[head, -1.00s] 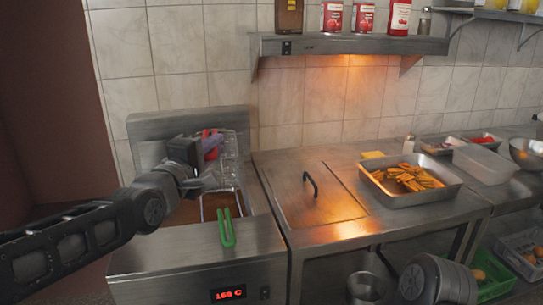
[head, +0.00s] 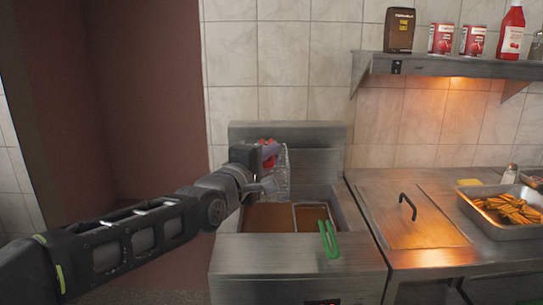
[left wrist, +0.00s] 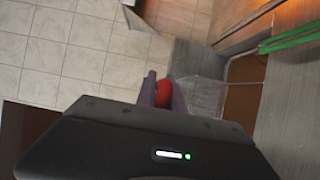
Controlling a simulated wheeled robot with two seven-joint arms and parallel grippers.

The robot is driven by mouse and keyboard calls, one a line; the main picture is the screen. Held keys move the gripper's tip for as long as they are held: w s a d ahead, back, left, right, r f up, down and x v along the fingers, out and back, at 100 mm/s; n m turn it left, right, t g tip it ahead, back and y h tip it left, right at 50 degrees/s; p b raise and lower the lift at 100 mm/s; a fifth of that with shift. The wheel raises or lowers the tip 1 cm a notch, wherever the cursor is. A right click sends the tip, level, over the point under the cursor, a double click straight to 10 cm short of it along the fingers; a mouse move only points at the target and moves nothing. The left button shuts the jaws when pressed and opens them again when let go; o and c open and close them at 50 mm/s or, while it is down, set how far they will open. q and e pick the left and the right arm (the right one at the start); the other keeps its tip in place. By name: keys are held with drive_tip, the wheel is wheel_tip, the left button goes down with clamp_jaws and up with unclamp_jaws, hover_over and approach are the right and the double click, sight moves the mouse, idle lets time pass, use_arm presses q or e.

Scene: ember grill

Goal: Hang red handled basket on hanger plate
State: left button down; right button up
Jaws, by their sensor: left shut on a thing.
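My left gripper (head: 266,156) is shut on the red handle (head: 267,142) of a wire-mesh basket (head: 280,178). The basket hangs above the left side of the fryer (head: 265,252), in front of its upright steel back plate (head: 315,134), which looks like the hanger plate. I cannot tell whether basket and plate touch. In the left wrist view, the red handle (left wrist: 164,93) shows between the purple fingers, with blurred mesh (left wrist: 207,95) beside it. A green-handled basket (head: 328,240) sits in the right fryer well. My right gripper is out of view.
A steel counter (head: 440,262) with a black-handled lid (head: 405,215) adjoins the fryer on the right. A tray of fries (head: 468,203) stands farther right. A wall shelf (head: 440,66) holds cans and bottles. A dark red wall is at the left.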

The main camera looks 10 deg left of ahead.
use_arm(q)
drive_tip(key=shift+w+a+r+p, duration=0.1)
drive_tip(key=shift+w+a+p, duration=0.1)
drive_tip(key=shift+w+p, duration=0.45)
drive_tip(key=shift+w+a+r+p, duration=0.15)
drive_tip(key=shift+w+p, duration=0.25)
drive_tip(key=shift+w, duration=0.35)
drive_tip(key=shift+w+a+f+p, duration=0.1)
drive_tip(key=shift+w+a+p, duration=0.1)
drive_tip(key=shift+w+p, duration=0.45)
drive_tip(key=shift+w+f+b, duration=0.2)
drive_tip(key=shift+f+b, duration=0.2)
drive_tip(key=shift+b, duration=0.1)
drive_tip(key=shift+f+b, duration=1.25)
drive_tip(key=shift+b, duration=0.25)
drive_tip(key=shift+f+b, duration=0.65)
drive_tip(key=shift+b, duration=0.05)
drive_tip(key=c, duration=1.4)
unclamp_jaws()
drive_tip(key=shift+o, duration=0.2)
drive_tip(key=shift+f, duration=0.1)
drive_tip(key=shift+f, duration=0.1)
